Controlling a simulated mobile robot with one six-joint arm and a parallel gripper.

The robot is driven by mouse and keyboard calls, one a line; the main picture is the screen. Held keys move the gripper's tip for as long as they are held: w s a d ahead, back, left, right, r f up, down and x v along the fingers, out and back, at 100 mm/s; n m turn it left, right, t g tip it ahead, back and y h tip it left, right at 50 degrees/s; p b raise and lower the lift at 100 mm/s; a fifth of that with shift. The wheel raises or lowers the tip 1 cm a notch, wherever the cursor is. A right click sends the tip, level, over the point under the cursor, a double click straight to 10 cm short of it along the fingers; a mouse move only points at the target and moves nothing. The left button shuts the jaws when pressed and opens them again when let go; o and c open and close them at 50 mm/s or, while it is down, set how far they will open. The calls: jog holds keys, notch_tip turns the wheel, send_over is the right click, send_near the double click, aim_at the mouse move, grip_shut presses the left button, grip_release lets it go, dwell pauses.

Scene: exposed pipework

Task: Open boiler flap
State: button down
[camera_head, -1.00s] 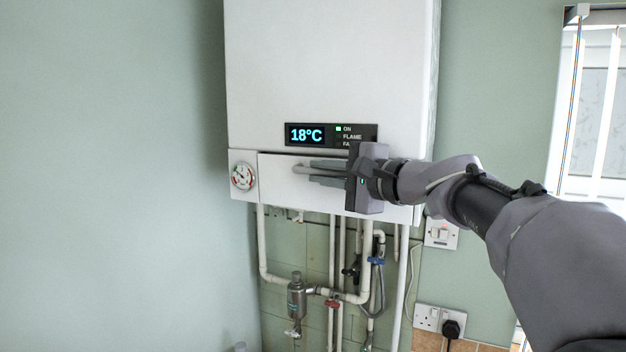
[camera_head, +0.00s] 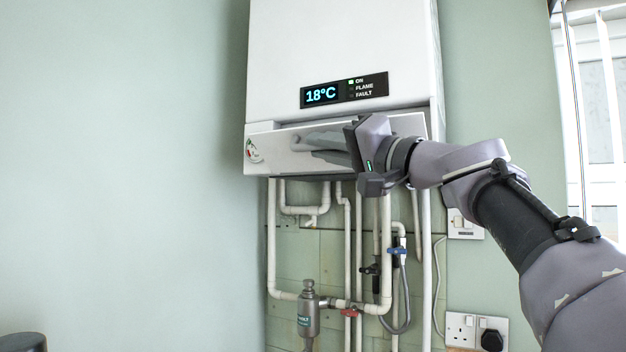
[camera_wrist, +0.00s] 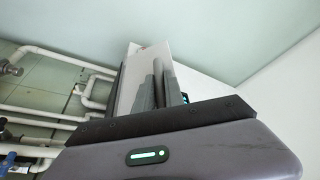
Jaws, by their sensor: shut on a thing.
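The white boiler (camera_head: 345,60) hangs on the wall, with a display reading 18°C. Its flap (camera_head: 275,160) runs along the bottom front and is tilted forward at the top, with a gap below the boiler body. My gripper (camera_head: 312,143) is shut on the flap's handle (camera_head: 296,143) on the front face; its fingers hide most of the handle. In the wrist view, the gripper fingers (camera_wrist: 160,88) lie against the flap (camera_wrist: 148,65), and the grip itself is hard to see.
White pipes (camera_head: 350,240) run down below the boiler, with a blue-handled valve (camera_head: 397,251) and a grey canister (camera_head: 308,310). A switch (camera_head: 463,224) and a socket (camera_head: 475,331) are on the wall at right. The left wall is clear.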

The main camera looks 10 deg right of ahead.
jog(key=shift+s+f+n+g+y+b, duration=0.15)
jog(key=shift+f+n+y+b, duration=0.35)
jog(key=shift+f+n+b, duration=0.75)
jog(key=shift+w+f+n+g+y+b, duration=0.1)
jog(key=shift+f+n+g+y+b, duration=0.3)
jog(key=shift+n+b, duration=0.95)
jog(key=shift+s+f+n+g+y+b, duration=0.1)
jog(key=shift+f+n+y+b, duration=0.5)
jog(key=shift+f+n+b, duration=0.75)
jog(key=shift+r+m+b, duration=0.15)
jog(key=shift+m+b, duration=0.15)
jog(key=shift+m, duration=0.25)
jog(key=c, duration=1.7)
grip_release()
